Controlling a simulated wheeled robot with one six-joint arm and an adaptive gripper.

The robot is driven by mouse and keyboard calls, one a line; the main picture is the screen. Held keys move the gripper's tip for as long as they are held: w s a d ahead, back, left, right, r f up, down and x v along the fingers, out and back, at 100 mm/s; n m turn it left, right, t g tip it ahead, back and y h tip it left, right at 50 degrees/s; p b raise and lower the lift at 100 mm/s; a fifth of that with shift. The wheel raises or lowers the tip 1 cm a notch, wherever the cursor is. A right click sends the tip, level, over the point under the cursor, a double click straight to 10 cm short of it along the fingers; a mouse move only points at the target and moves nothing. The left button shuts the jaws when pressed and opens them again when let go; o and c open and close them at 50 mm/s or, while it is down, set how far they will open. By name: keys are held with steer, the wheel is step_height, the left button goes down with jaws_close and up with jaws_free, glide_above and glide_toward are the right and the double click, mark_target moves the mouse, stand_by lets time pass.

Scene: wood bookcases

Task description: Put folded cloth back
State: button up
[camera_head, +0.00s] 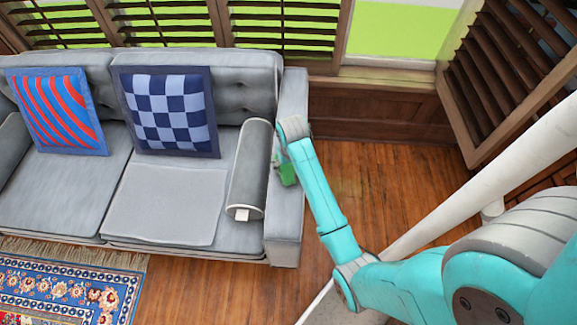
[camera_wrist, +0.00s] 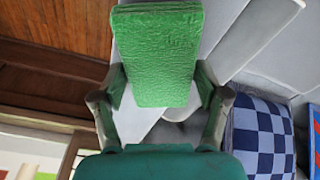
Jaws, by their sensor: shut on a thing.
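A bright green folded cloth (camera_wrist: 156,50) with a crinkled surface fills the upper middle of the wrist view. My gripper (camera_wrist: 160,74) is shut on it, one finger at each side edge. In the head view my arm reaches to the sofa's right armrest (camera_head: 284,215), and a small green patch (camera_head: 288,172) shows at its end, above the armrest. I cannot tell there how much of the patch is cloth and how much gripper. The arm hides part of it.
The grey sofa (camera_head: 160,205) holds a striped cushion (camera_head: 57,112), a checkered cushion (camera_head: 167,110) and a grey bolster (camera_head: 250,170) beside the armrest. A patterned rug (camera_head: 70,292) lies in front. Shutters (camera_head: 275,25) line the back wall. Wooden floor (camera_head: 375,185) right of the sofa is clear.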

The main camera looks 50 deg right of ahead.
mark_target(290, 170)
steer(key=shift+f, duration=0.75)
steer(key=o, duration=1.1)
